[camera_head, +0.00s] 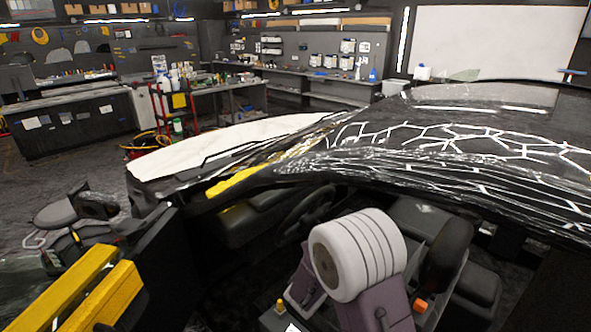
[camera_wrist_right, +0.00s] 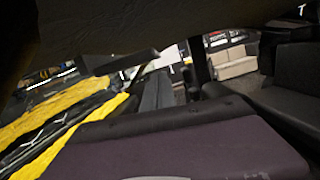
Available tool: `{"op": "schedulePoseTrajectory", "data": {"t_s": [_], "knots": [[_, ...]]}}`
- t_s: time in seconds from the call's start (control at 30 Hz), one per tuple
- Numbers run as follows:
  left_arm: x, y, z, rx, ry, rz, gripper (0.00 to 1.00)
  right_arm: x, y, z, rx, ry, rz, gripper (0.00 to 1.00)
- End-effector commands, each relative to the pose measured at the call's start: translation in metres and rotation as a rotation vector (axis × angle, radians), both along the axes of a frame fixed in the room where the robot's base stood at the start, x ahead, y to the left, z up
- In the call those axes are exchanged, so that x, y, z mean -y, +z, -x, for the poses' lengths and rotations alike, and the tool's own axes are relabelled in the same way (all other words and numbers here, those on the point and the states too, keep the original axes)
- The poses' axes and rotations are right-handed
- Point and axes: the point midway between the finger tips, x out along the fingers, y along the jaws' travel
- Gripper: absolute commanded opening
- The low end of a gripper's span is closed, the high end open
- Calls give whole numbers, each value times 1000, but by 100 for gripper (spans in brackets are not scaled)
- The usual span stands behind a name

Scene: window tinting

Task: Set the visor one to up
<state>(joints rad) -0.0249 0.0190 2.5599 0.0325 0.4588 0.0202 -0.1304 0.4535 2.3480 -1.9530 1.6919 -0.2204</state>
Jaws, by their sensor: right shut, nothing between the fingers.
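A dark, narrow flat piece (camera_wrist_right: 120,62) hangs under the dark roof lining (camera_wrist_right: 110,25) in the right wrist view. It may be visor one, but I cannot tell for sure, nor how far it is tilted. My right gripper (camera_wrist_right: 168,118) fills the lower part of that view, dark and purple, shut with nothing in it. It is below the narrow piece and apart from it in the picture. In the head view the car roof covers the visor area, and my right gripper is hidden there. My left gripper is not in view.
The car roof (camera_head: 450,150) with a white line pattern spans the right side. The steering wheel (camera_head: 305,210) and dark seats (camera_head: 475,285) lie below it. Yellow bars (camera_head: 75,285) stand at lower left. Open floor (camera_head: 60,180) lies beyond; workbenches (camera_head: 75,120) stand at the back.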

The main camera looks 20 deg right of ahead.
Motion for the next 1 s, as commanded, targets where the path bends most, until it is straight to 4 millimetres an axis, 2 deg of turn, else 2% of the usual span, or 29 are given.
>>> {"op": "schedulePoseTrajectory", "data": {"t_s": [0.07,0.13,0.17,0.2,0.23,0.27,0.33,0.43,0.53,0.6,0.7,0.8,0.9,1.0], "knots": [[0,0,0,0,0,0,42,2,2,1,5,-5,-1,0],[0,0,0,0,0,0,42,8,17,8,48,-21,-6,0],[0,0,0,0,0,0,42,13,25,17,71,-42,-13,0],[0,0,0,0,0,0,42,24,26,36,88,-111,-50,0],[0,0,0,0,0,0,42,33,19,54,92,-174,-101,0],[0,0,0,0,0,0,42,40,9,72,96,-238,-166,0],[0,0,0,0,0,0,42,49,-24,115,112,-387,-347,0],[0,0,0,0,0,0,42,37,-81,168,166,-582,-634,0],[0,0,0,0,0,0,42,-2,-137,205,266,-765,-938,0],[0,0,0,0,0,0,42,-42,-172,218,370,-890,-1157,0],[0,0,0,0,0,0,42,-105,-206,213,564,-1052,-1449,0],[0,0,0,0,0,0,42,-153,-222,192,767,-1179,-1664,0],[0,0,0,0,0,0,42,-179,-227,168,942,-1255,-1796,0],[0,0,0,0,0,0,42,-187,-226,149,1043,-1263,-1861,0]]}}
